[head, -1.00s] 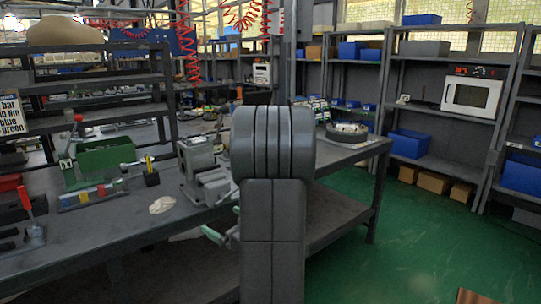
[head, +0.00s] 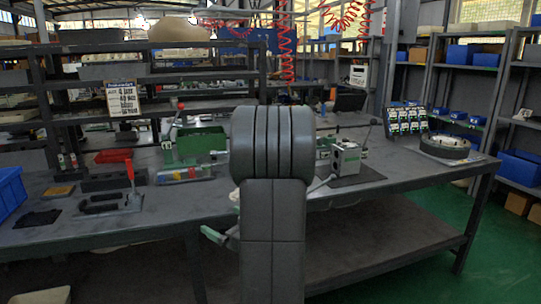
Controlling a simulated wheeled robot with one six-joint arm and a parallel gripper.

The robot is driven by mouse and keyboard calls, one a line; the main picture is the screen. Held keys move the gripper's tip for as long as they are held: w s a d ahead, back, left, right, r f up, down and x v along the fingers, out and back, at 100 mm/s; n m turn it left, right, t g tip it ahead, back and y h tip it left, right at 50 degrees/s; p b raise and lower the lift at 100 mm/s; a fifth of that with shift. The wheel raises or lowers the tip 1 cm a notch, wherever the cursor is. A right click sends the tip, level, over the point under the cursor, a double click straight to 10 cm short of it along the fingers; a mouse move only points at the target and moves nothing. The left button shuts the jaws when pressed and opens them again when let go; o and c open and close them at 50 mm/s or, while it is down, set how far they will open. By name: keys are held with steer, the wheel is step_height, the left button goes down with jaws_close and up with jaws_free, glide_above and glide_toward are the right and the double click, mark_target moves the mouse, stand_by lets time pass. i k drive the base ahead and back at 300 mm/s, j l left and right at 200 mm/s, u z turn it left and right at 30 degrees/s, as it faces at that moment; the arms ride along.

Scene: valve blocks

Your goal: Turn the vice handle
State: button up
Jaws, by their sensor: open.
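The vice is mostly hidden behind my own arm. A thin pale bar (head: 321,184) shows just right of the arm, above the bench (head: 395,188); I cannot tell whether it is the vice handle. My gripper (head: 217,235) shows only as small pale green tips left of the arm, low in front of the bench's front edge. It is open, and no object shows between the tips. The rest of the gripper is hidden by the arm.
A grey-white block with a black lever (head: 346,158) stands right of my arm. A green bin (head: 200,143), a red-handled clamp (head: 132,185) and a blue crate (head: 10,193) are at the left. A round fixture (head: 445,146) sits at the right end. Green floor is clear at right.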

mark_target(332, 178)
steer(key=u, duration=2)
steer(key=l+u, duration=0.3)
steer(key=l, duration=0.7)
steer(key=i+l, duration=0.1)
steer(key=l, duration=0.65)
steer(key=i+z, duration=0.1)
steer(key=k+z, duration=0.1)
